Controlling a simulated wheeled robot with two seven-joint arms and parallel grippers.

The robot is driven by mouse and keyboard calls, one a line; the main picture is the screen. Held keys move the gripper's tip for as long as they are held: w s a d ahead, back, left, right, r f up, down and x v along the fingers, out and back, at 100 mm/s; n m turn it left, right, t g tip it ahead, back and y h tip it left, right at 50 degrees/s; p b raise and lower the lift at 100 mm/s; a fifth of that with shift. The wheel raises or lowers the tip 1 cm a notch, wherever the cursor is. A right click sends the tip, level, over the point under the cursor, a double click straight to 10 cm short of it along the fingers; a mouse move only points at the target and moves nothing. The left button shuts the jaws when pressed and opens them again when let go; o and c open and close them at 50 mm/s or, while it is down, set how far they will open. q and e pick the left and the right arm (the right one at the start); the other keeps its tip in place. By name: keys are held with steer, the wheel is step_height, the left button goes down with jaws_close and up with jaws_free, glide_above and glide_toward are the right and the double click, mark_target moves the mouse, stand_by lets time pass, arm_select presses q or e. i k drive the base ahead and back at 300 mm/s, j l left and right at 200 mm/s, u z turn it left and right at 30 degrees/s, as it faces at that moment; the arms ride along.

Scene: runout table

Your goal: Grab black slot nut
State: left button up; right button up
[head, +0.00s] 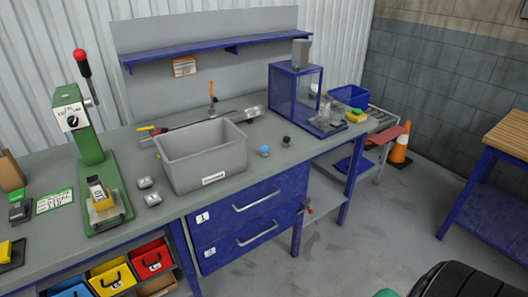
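A small black rounded piece (286,140), which may be the black slot nut, lies on the grey worktop to the right of the grey bin; it is too small to make out a slot. A similar blue piece (264,151) lies just left of it, apart from it. Neither of my grippers shows in the head view, and nothing touches the black piece.
The open grey bin (205,167) stands left of the pieces. A blue-framed clear box (297,97) stands behind right. The worktop (300,160) around the black piece is clear.

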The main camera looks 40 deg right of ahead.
mark_target(286, 140)
steer(key=z, duration=1.3)
steer(key=i+l, duration=0.3)
